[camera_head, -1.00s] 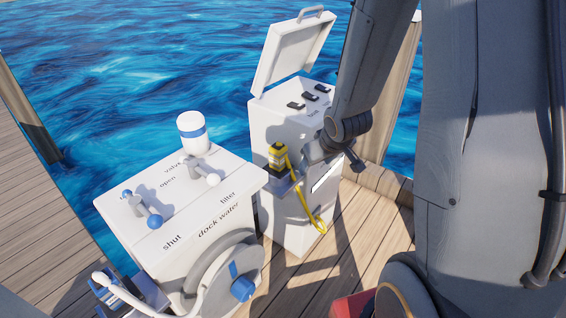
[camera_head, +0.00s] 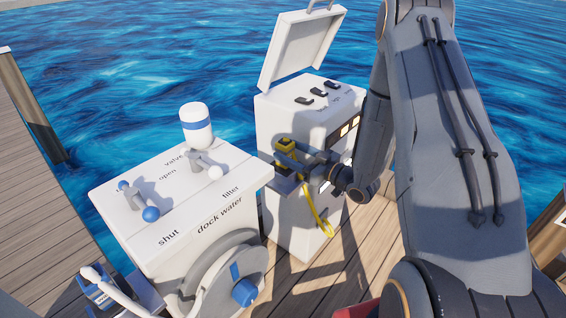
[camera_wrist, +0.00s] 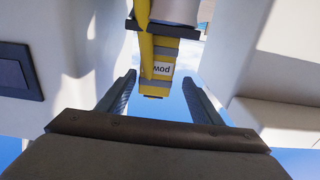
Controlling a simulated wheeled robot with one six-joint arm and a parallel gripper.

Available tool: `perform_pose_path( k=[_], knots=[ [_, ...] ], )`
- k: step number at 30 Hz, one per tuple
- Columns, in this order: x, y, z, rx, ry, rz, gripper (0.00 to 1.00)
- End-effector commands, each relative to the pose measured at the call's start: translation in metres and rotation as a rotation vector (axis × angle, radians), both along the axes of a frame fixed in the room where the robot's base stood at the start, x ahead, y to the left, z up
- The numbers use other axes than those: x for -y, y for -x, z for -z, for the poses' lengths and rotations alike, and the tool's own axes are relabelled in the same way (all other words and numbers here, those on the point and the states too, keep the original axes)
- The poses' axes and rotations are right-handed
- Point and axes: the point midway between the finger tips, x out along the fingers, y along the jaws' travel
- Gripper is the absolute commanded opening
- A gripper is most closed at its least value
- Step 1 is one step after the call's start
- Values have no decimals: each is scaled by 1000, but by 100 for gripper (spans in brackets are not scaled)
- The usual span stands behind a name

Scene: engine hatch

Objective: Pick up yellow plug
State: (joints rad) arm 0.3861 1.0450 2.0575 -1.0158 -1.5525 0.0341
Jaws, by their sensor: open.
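The yellow plug (camera_head: 286,147) sits upright on a small grey shelf (camera_head: 284,183) on the side of the white power box. A yellow cable (camera_head: 320,215) hangs below it in a loop. My gripper (camera_head: 291,158) is at the plug, its fingers reaching toward it from the right. In the wrist view, my gripper (camera_wrist: 160,98) is open, with one finger on each side of the plug's line. The plug (camera_wrist: 157,75), with partly readable lettering, shows between and just beyond the fingertips. I cannot tell whether a finger touches it.
The white power box (camera_head: 275,225) has a raised lid (camera_head: 300,45) and black switches on top. A white dock water cabinet (camera_head: 130,225) with valves, a filter and a hose reel (camera_head: 225,285) stands close on the left. Water lies behind.

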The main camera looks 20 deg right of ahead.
Motion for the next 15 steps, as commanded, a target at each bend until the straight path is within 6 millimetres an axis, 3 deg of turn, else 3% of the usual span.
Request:
perform_pose_path(
  k=[15],
  knots=[
    [-31,-54,-4,-1,2,-1,59]
  ],
)
